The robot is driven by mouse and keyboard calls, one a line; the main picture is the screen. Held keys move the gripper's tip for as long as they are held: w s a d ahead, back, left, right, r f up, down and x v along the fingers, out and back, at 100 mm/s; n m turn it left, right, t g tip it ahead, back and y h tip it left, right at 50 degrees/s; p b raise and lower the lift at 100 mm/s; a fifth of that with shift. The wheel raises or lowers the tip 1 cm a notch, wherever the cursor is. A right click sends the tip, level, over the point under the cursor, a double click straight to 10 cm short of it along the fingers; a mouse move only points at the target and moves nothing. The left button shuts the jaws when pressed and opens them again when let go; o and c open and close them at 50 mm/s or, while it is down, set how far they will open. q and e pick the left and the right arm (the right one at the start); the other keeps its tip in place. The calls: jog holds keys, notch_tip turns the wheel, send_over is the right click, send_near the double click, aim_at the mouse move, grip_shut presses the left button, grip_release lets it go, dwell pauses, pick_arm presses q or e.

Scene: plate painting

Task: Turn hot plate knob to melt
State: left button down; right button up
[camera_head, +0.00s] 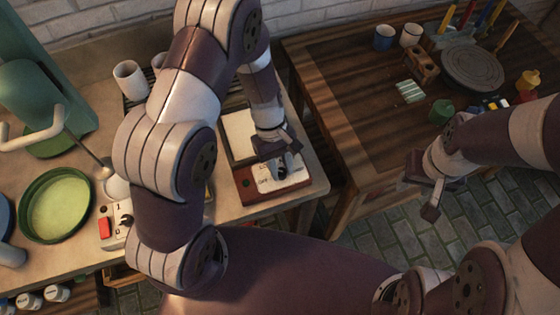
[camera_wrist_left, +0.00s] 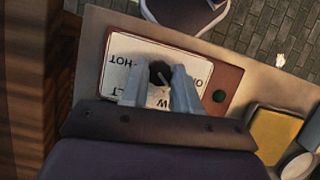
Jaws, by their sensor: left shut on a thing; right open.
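The hot plate (camera_head: 247,192) sits near the right end of the left counter, with a red-brown body and a pale top plate (camera_head: 240,130). Its white label panel (camera_head: 293,181) faces my body. In the left wrist view the panel (camera_wrist_left: 118,75) carries the word HOT and other partly covered lettering. The round black knob (camera_wrist_left: 159,69) has a light pointer line. My left gripper (camera_head: 280,168) is shut on the knob, one finger on each side; in the left wrist view its fingers (camera_wrist_left: 158,84) cover some labels. My right gripper (camera_head: 424,190) is open and empty over the floor.
A green round pan (camera_head: 58,205) and a box with a red switch (camera_head: 104,228) stand left on the counter. The wooden table (camera_head: 350,95) at right holds cups, a dark round disc (camera_head: 473,67) and a green jar (camera_head: 441,111). Brick floor lies between counter and table.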

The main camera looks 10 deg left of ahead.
pick_arm(q)
jog(key=m+y+p, duration=0.1)
jog(key=m, duration=0.2)
jog(key=shift+d+m+g, duration=0.1)
jog(key=shift+m+g, duration=0.3)
jog(key=m+y+p, duration=0.1)
jog(key=m, duration=0.2)
jog(key=shift+w+m+y, duration=0.1)
jog(key=shift+m+y, duration=0.2)
jog(key=m+y, duration=0.1)
jog(key=m, duration=0.1)
jog(key=m+p, duration=0.1)
jog(key=m, duration=0.1)
jog(key=shift+d+m+y, duration=0.2)
jog(key=shift+m+y, duration=0.1)
jog(key=shift+y, duration=0.1)
jog(key=shift+m+t+y+p, duration=0.4)
jog(key=shift+m+y+p, duration=0.25)
jog(key=shift+m, duration=1.25)
jog(key=shift+d+m, duration=0.1)
jog(key=shift+m, duration=0.2)
jog(key=c, duration=0.9)
grip_release()
